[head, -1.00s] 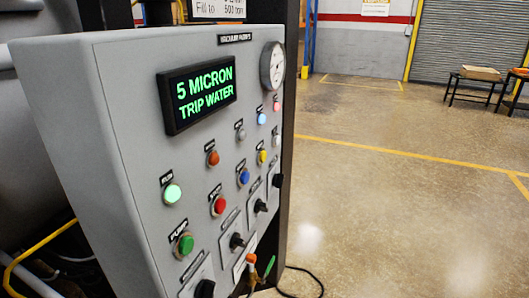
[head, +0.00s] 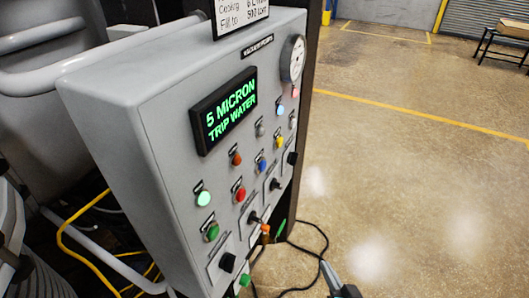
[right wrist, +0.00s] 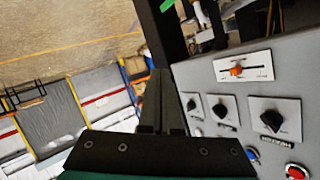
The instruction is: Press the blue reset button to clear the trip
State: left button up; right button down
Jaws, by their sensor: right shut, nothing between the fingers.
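The grey control panel (head: 135,140) fills the middle of the head view. Its blue button (head: 262,167) sits right of an orange button (head: 236,158) and above right of a red button (head: 240,194). The display (head: 228,112) reads "5 MICRON TRIP WATER" in green. My right gripper (head: 325,268) shows at the bottom of the head view, below and right of the panel, apart from the buttons. In the right wrist view its fingers (right wrist: 160,80) are together and empty; the blue button (right wrist: 252,154) is at the lower right, partly cut by the gripper body. My left gripper is not seen.
Black knobs (head: 227,262) and an orange-handled part (head: 265,232) sit low on the panel. A gauge (head: 292,58) is at its upper right. A black cable (head: 310,252) lies on the floor. Open floor (head: 420,190) lies to the right.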

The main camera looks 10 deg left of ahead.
aim_at(263, 166)
jog(key=w+a+r+t+y+p, duration=0.1)
jog(key=a+r+t+y+p, duration=0.1)
jog(key=r, duration=1)
jog(key=w+a+r+t+y+p, duration=0.2)
jog(key=a+r+p, duration=0.1)
jog(key=r, duration=1)
jog(key=shift+w+r+m, duration=0.15)
jog(key=shift+w+m, duration=0.05)
jog(key=shift+m, duration=0.2)
jog(key=shift+a, duration=0.2)
jog(key=w+a+b, duration=0.1)
jog(key=w+a, duration=0.1)
jog(key=a, duration=0.6)
jog(key=shift+w+b, duration=0.4)
jog(key=shift+a, duration=0.2)
jog(key=shift+w+a, duration=0.1)
jog(key=shift+a, duration=0.2)
